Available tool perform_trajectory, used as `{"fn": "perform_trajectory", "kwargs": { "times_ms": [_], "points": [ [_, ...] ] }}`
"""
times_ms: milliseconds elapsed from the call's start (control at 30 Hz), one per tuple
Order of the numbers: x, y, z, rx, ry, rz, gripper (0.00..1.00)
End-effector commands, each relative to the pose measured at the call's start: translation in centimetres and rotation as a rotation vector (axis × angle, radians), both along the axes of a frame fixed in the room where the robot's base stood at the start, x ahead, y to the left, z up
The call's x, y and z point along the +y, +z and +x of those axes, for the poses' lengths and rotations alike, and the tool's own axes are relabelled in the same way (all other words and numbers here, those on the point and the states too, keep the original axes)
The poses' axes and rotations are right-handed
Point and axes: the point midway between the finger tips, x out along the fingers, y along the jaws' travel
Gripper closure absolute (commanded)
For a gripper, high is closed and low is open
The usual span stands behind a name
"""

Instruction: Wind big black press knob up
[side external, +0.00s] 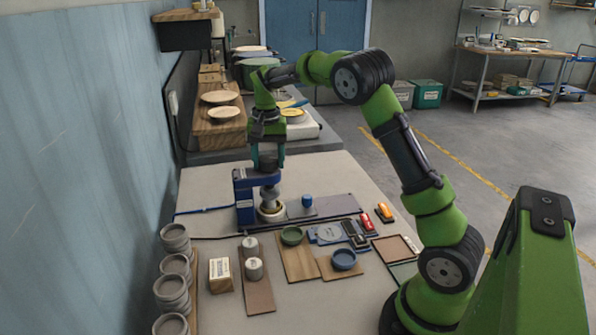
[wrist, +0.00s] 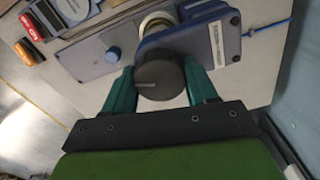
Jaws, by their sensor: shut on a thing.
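The big black press knob (wrist: 160,76) is a dark round knob with a pale line on its top, seen in the wrist view. It sits on the blue press (side external: 244,196), which stands upright near the back left of the table. My gripper (wrist: 160,80) is shut on the knob, with one green finger on each side of it. In the side external view my gripper (side external: 268,160) points straight down over the press and largely hides the knob. A pale round part (side external: 271,211) shows at the foot of the press.
A small blue knob (side external: 307,201) stands on the grey plate right of the press. A blue wall is at left.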

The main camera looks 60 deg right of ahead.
Motion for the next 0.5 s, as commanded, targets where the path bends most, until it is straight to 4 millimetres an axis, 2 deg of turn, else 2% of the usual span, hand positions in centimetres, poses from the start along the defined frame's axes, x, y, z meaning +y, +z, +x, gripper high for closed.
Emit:
{"fn": "perform_trajectory", "kwargs": {
  "times_ms": [200, 500],
  "points": [
    [-0.05, 0.11, -0.02, -0.001, 0.167, 0.000, 0.73],
    [-0.03, 0.10, -0.01, -0.002, 0.309, 0.000, 0.73]
  ]
}}
